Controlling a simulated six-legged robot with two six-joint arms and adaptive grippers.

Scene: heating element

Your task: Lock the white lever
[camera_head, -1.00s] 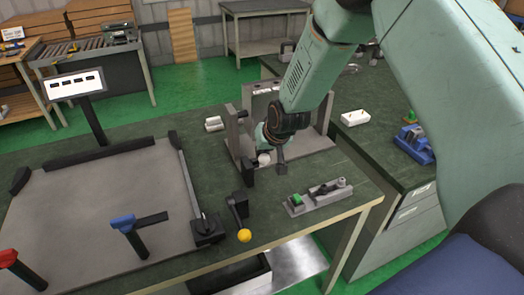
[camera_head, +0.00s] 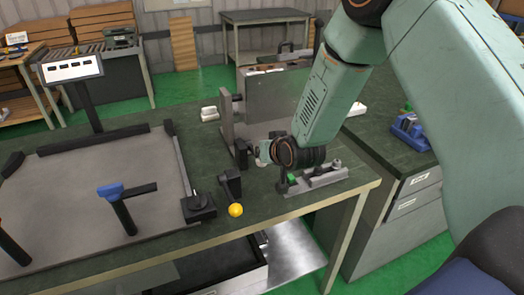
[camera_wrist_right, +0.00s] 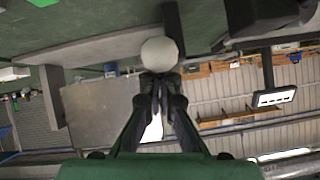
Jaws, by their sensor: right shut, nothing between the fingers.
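The white lever's round white knob (camera_wrist_right: 159,54) is close in front of my right fingertips in the right wrist view. Its arm is mostly hidden there. My right gripper (camera_wrist_right: 162,100) is shut with nothing between its fingers; I cannot tell whether the tips touch the knob. In the head view, the right gripper (camera_head: 263,152) is low beside the grey metal fixture (camera_head: 228,122) on the green bench. The wrist hides part of the fixture and its front side, so the knob cannot be told clearly there. My left gripper is not in view.
A yellow-knobbed black lever (camera_head: 236,210) stands near the bench's front edge. A grey toggle-clamp block (camera_head: 318,180) lies right of the wrist. A blue-handled post (camera_head: 122,205) stands on the grey plate (camera_head: 75,190) at left. A small display (camera_head: 72,68) stands behind the plate.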

